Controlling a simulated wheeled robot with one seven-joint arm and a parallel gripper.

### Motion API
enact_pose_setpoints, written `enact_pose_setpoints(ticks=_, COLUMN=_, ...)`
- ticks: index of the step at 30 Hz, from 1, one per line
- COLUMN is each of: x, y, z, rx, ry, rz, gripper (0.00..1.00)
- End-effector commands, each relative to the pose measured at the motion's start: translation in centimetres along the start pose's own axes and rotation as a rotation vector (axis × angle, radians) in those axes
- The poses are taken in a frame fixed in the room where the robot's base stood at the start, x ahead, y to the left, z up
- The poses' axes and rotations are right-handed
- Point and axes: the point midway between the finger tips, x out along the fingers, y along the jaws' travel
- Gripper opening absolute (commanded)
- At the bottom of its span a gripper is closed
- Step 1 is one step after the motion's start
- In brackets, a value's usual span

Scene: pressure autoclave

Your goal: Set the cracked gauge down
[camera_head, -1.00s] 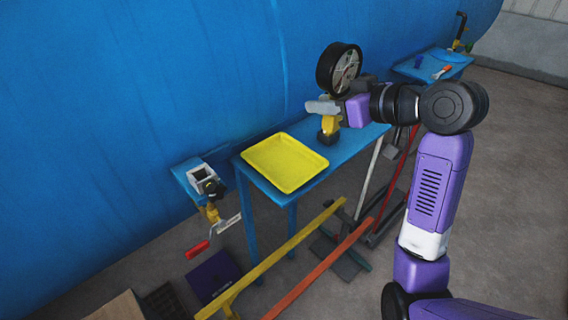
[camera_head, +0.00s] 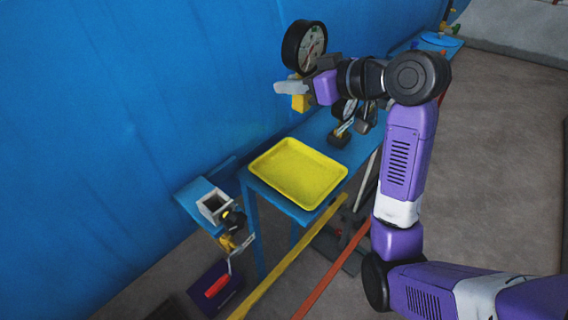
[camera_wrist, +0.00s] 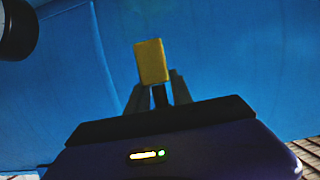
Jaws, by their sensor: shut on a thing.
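The gauge (camera_head: 304,46) has a thick black rim and a pale dial; I cannot make out a crack. It is raised in front of the blue tank wall, above the table. My gripper (camera_head: 292,89) is shut on the gauge's yellow block (camera_head: 300,103). In the wrist view this yellow block (camera_wrist: 151,62) sits between the fingertips (camera_wrist: 158,95), and part of the black rim (camera_wrist: 15,30) shows at the upper left. The yellow tray (camera_head: 330,193) is empty on the blue table (camera_head: 295,210), below the gripper.
Black fittings, with what looks like a smaller dial (camera_head: 345,110), stand on the table right of the tray. A small blue shelf (camera_head: 190,203) at left holds a white box (camera_head: 213,205); a red-handled lever (camera_head: 217,286) hangs below it. Yellow (camera_head: 290,255) and orange rails run in front.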

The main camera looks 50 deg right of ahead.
Motion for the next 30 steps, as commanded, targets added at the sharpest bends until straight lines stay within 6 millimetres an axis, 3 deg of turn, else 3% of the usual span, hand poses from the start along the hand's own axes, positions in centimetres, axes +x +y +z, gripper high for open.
enact_pose_setpoints(ticks=5, x=0.8, y=0.0, z=2.2, rx=0.004, ry=-0.003, rz=-0.001, gripper=0.0)
enact_pose_setpoints(ticks=21, x=5.3, y=0.0, z=13.1, rx=0.004, ry=-0.001, rz=0.0, gripper=0.0)
enact_pose_setpoints(ticks=30, x=6.2, y=0.0, z=15.0, rx=0.0, ry=0.001, rz=0.0, gripper=0.0)
